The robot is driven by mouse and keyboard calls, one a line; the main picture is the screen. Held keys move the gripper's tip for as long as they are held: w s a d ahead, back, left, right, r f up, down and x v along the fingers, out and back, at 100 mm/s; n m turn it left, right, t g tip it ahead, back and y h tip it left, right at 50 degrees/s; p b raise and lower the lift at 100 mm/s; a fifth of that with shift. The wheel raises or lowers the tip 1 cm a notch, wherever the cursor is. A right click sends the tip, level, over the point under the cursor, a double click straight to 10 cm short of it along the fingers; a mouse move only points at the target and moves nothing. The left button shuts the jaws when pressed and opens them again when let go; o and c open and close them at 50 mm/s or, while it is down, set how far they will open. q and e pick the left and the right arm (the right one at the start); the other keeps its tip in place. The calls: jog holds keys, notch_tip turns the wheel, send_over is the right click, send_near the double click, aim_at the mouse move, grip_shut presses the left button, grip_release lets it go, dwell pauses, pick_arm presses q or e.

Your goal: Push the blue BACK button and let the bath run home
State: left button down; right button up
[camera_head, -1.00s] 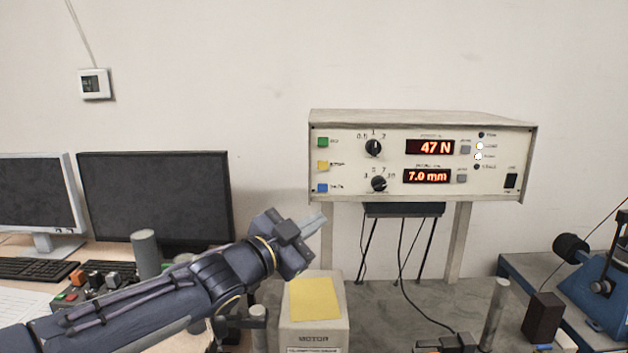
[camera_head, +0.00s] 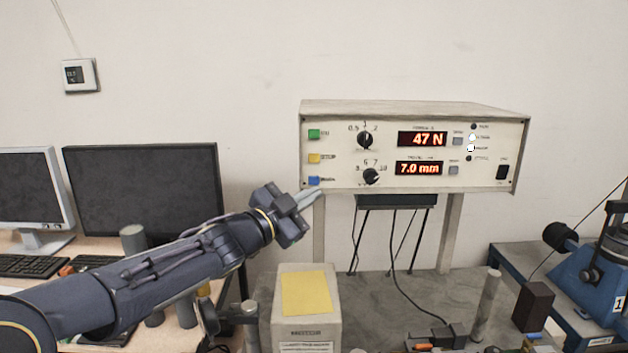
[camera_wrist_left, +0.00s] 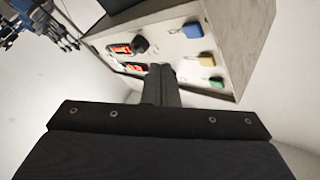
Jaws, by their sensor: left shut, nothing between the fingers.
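The blue button also shows in the left wrist view (camera_wrist_left: 192,30). Its displays read 47 N and 7.0 mm. My left gripper (camera_head: 318,192) is shut and empty, its tip just below the blue button in the head view. In the left wrist view the shut fingers (camera_wrist_left: 161,75) point toward the panel, apart from the blue button. I cannot tell the exact gap. My right gripper is not in the head view.
A motor box (camera_head: 305,310) with a yellow label stands below my left gripper. Monitors (camera_head: 145,200) and a keyboard (camera_head: 35,265) are on the desk at left. A blue machine (camera_head: 590,290) stands at right. The wall around the control box is clear.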

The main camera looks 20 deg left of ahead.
aim_at(314, 180)
pick_arm(q)
jog(key=shift+w+a, duration=0.4)
jog(key=shift+w, duration=0.45)
jog(key=shift+w+a, duration=0.4)
jog(key=shift+w, duration=0.45)
jog(key=shift+w, duration=0.1)
dwell(0.7)
jog(key=shift+w+a, duration=0.2)
jog(key=shift+w, duration=0.1)
